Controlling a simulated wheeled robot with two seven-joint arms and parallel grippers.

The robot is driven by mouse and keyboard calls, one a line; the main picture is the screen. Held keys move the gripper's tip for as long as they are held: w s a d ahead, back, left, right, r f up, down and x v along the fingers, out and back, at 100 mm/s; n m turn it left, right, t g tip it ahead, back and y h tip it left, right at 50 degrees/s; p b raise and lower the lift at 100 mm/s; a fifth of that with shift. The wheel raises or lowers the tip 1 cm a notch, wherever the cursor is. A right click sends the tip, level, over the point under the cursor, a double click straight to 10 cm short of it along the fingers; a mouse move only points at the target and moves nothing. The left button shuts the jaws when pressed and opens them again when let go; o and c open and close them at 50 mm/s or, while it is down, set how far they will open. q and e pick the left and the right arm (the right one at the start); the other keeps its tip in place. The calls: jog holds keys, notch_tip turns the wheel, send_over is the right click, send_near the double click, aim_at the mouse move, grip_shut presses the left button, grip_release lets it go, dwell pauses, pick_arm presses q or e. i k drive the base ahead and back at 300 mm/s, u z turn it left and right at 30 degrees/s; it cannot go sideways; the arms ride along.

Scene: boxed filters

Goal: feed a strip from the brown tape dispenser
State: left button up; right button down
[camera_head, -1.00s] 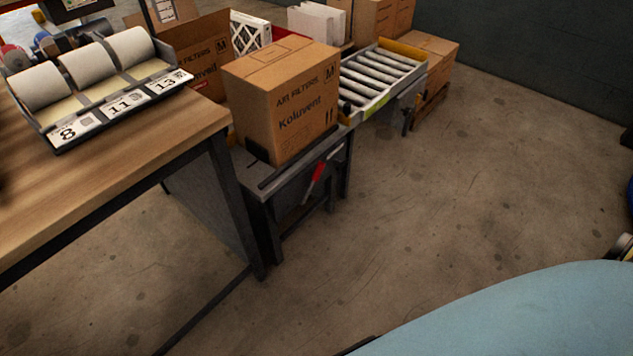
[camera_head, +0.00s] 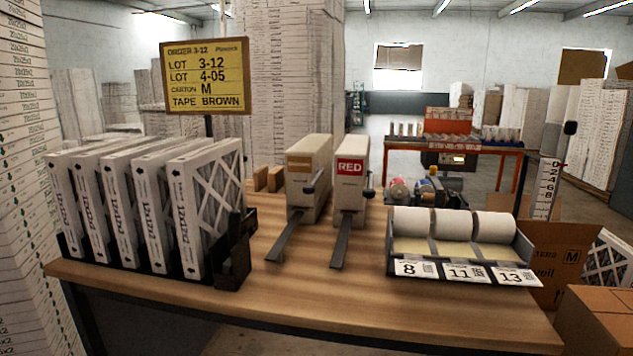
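Two tape dispensers stand side by side on the wooden bench (camera_head: 330,300). The left dispenser (camera_head: 305,167) is beige with a brownish-yellow label whose text is too small to read; it appears to be the brown one. A dark lever sits on its right side, and a long dark tongue (camera_head: 287,236) slopes from it toward the front. No tape strip shows on the tongue. The right dispenser (camera_head: 351,180) has a red label reading RED and a similar lever and tongue. Neither of my grippers is in view.
A rack of white-framed filters (camera_head: 150,205) stands left, with a dark holder (camera_head: 237,252) at its right end. A label-roll holder (camera_head: 455,246) marked 8, 11, 13 sits right. The order sign (camera_head: 206,75) reads TAPE BROWN. The bench front between them is clear.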

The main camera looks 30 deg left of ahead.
aim_at(307, 189)
jog(key=u, duration=0.6)
jog(key=i, duration=0.75)
jog(key=u, duration=0.25)
